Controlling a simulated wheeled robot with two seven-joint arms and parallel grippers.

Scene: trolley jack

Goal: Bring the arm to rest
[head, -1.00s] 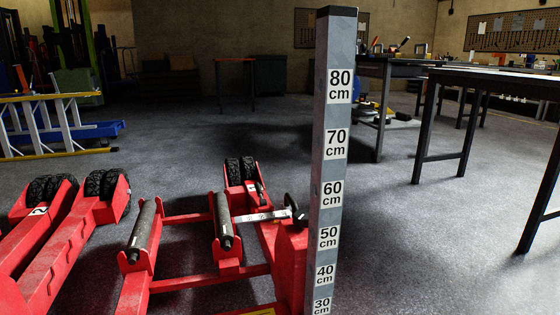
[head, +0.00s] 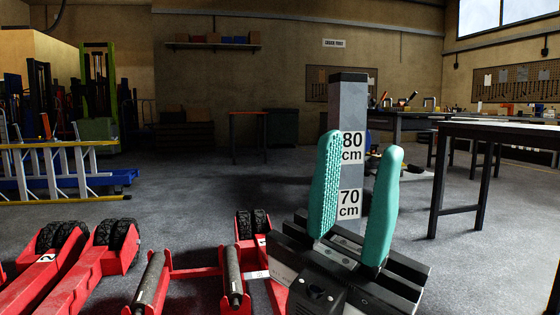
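I cannot tell how far the gripper is from the post. The post's lower part and much of the red trolley jack (head: 198,273) near it are hidden by the gripper or out of frame.
Red jack frames with black wheels (head: 118,237) and dark rollers (head: 150,283) fill the lower left. A ladder (head: 55,172) lies at the left. A black workbench (head: 500,135) stands at the right. The floor (head: 200,200) between is clear.

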